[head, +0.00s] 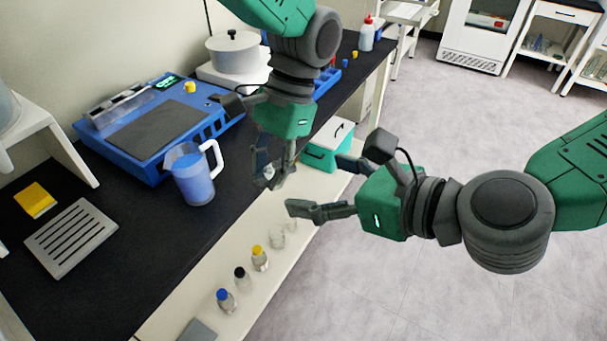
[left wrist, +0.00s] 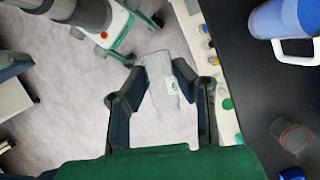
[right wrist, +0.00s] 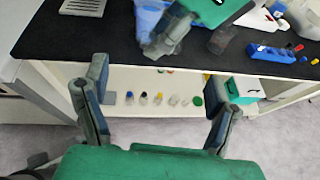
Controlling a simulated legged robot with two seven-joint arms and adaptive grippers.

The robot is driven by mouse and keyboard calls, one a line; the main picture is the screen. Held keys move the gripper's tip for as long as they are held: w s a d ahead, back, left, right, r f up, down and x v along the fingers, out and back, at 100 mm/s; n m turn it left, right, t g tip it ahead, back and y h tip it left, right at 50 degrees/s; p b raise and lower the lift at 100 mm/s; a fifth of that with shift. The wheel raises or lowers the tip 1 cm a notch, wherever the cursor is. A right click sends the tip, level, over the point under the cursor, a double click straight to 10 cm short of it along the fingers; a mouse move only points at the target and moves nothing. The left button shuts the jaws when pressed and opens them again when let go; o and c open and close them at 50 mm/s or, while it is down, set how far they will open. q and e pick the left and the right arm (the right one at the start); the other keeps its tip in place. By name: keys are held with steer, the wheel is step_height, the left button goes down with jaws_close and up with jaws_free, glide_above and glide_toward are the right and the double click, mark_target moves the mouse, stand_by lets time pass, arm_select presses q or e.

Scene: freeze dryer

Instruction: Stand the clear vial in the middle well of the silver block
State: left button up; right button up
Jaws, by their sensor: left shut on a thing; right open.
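My left gripper (head: 272,178) is shut on the clear vial (left wrist: 165,85), beyond the front edge of the bench. In the left wrist view the vial lies between the two fingers and has a small pale label. In the head view only a small part of it shows between the fingertips. My right gripper (head: 322,186) is open and empty, close to the right of the left gripper. Its spread fingers also show in the right wrist view (right wrist: 160,105).
A blue machine (head: 160,130) and a jug of blue liquid (head: 193,178) stand on the black bench. A grey slotted plate (head: 70,237) lies at the left. Capped bottles (head: 260,260) stand on the lower shelf, with a green box (head: 328,146).

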mark_target(268, 173)
steer(key=x, duration=1.1)
steer(key=shift+w+a+f, duration=0.2)
steer(key=shift+f, duration=0.05)
steer(key=c, duration=1.2)
arm_select(q)
steer(key=o, duration=1)
arm_select(e)
steer(key=shift+c, duration=0.2)
arm_select(q)
steer(key=shift+w+r, duration=0.1)
